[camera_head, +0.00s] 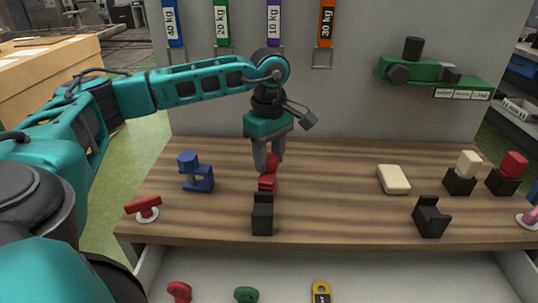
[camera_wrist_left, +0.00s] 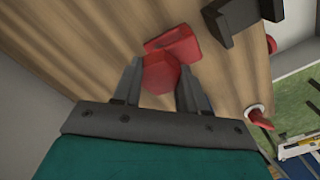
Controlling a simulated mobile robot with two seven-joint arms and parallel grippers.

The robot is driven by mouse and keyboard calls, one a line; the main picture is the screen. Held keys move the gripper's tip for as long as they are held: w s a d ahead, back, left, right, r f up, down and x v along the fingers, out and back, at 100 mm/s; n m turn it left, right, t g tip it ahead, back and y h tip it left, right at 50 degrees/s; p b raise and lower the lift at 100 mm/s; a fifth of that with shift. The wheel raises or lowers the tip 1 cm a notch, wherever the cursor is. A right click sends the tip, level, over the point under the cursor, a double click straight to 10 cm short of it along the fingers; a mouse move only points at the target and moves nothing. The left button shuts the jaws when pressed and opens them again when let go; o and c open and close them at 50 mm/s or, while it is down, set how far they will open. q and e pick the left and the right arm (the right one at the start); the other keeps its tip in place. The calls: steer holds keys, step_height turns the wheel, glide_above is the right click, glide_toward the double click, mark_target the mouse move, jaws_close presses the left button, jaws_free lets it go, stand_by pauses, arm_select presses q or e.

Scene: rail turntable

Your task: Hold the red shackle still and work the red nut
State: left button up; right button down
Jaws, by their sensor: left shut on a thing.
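The red nut (camera_wrist_left: 160,74) is a hexagonal piece between the two fingers of my left gripper (camera_wrist_left: 160,70) in the left wrist view. My left gripper (camera_head: 268,168) is shut on it and points down at the table in the head view. The red nut (camera_head: 271,162) is partly hidden there by the fingers. The red shackle (camera_head: 266,184) is just below and in front of it on the table, and shows beside the nut in the wrist view (camera_wrist_left: 180,42). Whether the nut touches the shackle is hard to tell. My right gripper is in neither view.
A black block (camera_head: 262,215) stands just in front of the shackle. A blue shackle (camera_head: 197,180) and a red T-handle (camera_head: 144,208) are to the left. A cream block (camera_head: 393,179) and black holders (camera_head: 459,185) are to the right. An open drawer (camera_head: 400,270) lies below the table's front edge.

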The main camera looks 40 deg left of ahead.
arm_select(q)
steer(key=c, duration=0.4)
steer(key=n+p, duration=0.1)
steer(key=n, duration=0.4)
steer(key=shift+n, duration=0.5)
steer(key=n+p, duration=0.1)
steer(key=n, duration=0.1)
steer(key=shift+r+n, duration=0.1)
steer(key=shift+n, duration=0.3)
steer(key=n+p, duration=0.1)
steer(key=n, duration=0.2)
